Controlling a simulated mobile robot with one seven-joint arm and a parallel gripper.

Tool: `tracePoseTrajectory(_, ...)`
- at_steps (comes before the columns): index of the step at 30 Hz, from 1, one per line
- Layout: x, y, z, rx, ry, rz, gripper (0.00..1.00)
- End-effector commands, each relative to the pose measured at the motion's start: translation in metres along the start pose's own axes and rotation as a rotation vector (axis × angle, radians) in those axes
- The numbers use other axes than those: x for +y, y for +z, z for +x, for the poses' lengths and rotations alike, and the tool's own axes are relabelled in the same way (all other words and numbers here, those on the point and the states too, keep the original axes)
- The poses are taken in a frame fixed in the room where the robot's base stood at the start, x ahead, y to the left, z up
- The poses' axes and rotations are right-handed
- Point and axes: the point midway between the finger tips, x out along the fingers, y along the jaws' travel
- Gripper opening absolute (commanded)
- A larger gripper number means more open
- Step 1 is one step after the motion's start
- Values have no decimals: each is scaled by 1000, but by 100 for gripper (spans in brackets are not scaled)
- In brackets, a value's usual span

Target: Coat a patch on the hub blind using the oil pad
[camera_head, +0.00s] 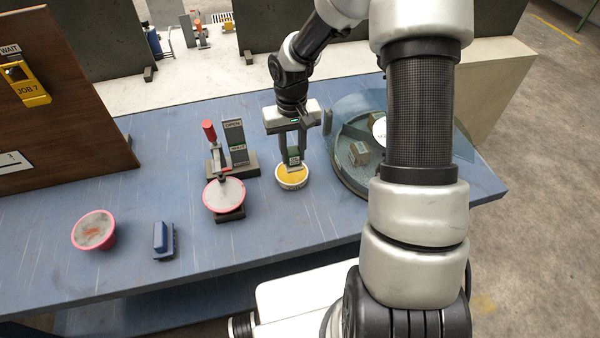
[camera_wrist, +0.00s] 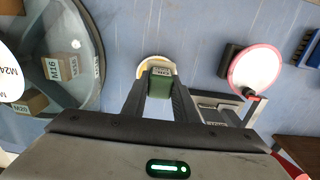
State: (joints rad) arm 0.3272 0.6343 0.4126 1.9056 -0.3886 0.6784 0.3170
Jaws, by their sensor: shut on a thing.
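My gripper (camera_head: 291,150) is shut on a small green block with a pale label (camera_wrist: 160,84), which also shows in the head view (camera_head: 294,156). The block is upright directly over a round yellow pad in a white dish (camera_head: 291,179), which looks like the oil pad. Its lower end is at or just above the pad; I cannot tell whether they touch. Left of it, a pale disc with a pink rim (camera_head: 224,196), possibly the hub blind, sits in a dark fixture under a red-handled clamp (camera_head: 209,131). It also shows in the wrist view (camera_wrist: 257,72).
A pink-rimmed piece with a reddish smear (camera_head: 94,231) and a blue block-shaped object (camera_head: 163,241) stand at left. A clear round tray (camera_head: 345,180) with labelled boxes is at right, partly behind my arm. A brown board (camera_head: 60,110) rises at far left. The front middle of the blue table is clear.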

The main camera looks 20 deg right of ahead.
Motion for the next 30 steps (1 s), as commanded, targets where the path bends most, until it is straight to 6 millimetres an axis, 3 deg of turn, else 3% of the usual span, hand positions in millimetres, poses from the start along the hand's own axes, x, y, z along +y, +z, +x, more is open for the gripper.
tracePoseTrajectory(3,0,-22,1,0,-1,1,8)
tracePoseTrajectory(6,1,-29,2,-2,-1,2,8)
tracePoseTrajectory(11,1,-31,8,-3,0,3,8)
tracePoseTrajectory(24,1,-30,51,-2,-1,2,8)
tracePoseTrajectory(30,1,-30,61,-1,0,2,8)
